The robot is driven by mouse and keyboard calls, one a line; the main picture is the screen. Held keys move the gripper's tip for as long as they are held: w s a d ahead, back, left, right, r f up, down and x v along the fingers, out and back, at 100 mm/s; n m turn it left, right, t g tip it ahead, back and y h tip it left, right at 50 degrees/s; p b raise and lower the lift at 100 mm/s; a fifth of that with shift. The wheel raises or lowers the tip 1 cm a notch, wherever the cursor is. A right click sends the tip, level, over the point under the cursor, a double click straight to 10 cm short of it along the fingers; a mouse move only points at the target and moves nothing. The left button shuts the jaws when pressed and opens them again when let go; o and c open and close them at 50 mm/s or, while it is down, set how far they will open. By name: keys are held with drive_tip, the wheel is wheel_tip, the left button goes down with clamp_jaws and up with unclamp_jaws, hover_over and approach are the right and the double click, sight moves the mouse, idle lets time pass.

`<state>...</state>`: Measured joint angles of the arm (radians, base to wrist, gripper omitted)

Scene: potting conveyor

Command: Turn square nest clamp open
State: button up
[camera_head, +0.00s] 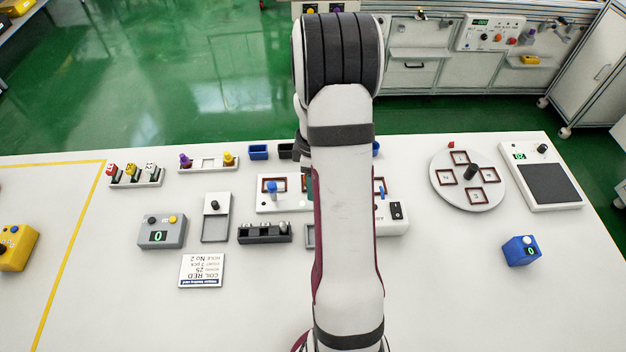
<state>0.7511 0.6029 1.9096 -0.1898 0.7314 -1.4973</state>
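A white fixture plate (262,207) stands in the middle of the table, partly covered by my arm. On its left part is a dark red square nest frame (281,184) with a blue clamp lever (271,187) beside it. A second blue lever (381,191) shows just right of my arm, by another part of a dark red frame. I cannot tell which lever belongs to the square nest, nor whether either clamp is open. My arm reaches away over the fixture, and my gripper is hidden behind it.
Left are a grey counter box (162,232), a sliding tray (216,229), a label card (202,270) and a dark block (264,233). Right are a round turntable (467,205) with several square frames, a scale (549,184) and a blue counter box (521,251). The front right table is clear.

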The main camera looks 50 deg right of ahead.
drive_tip(key=shift+f, duration=0.2)
drive_tip(key=shift+c, duration=0.2)
clamp_jaws()
